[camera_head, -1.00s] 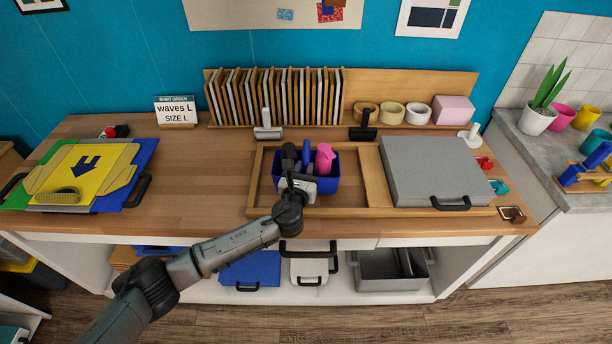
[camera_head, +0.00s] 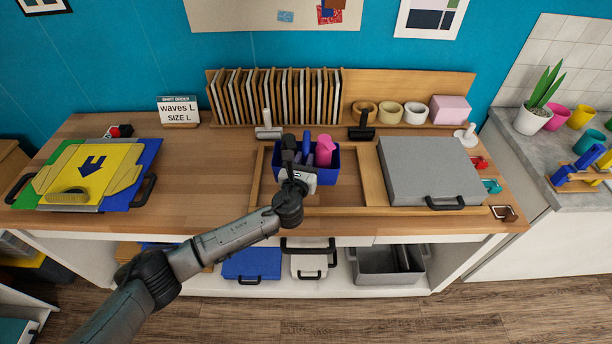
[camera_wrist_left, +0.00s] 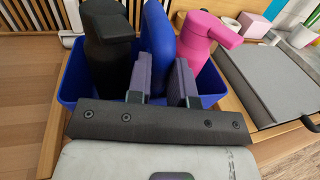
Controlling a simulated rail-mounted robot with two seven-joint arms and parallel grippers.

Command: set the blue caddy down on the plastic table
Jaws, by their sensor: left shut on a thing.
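The blue caddy (camera_head: 327,177) is over the wooden tray on the bench and covers part of the tray's back rim in the head view. It holds a black bottle and a pink bottle (camera_head: 324,150), with a blue upright piece between them. The left wrist view shows the caddy's blue wall (camera_wrist_left: 72,82) close up. My left gripper (camera_wrist_left: 166,68) is shut on the caddy, its fingers at the middle; my gripper hides part of the front wall. My right gripper is out of view. I cannot make out a plastic table.
The wooden tray (camera_head: 345,211) also bears a grey lidded box (camera_head: 430,165) on the right. A rack of frames (camera_head: 275,95) stands behind. Yellow and blue boards (camera_head: 90,175) lie at the left. The bench between boards and tray is clear (camera_head: 205,165).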

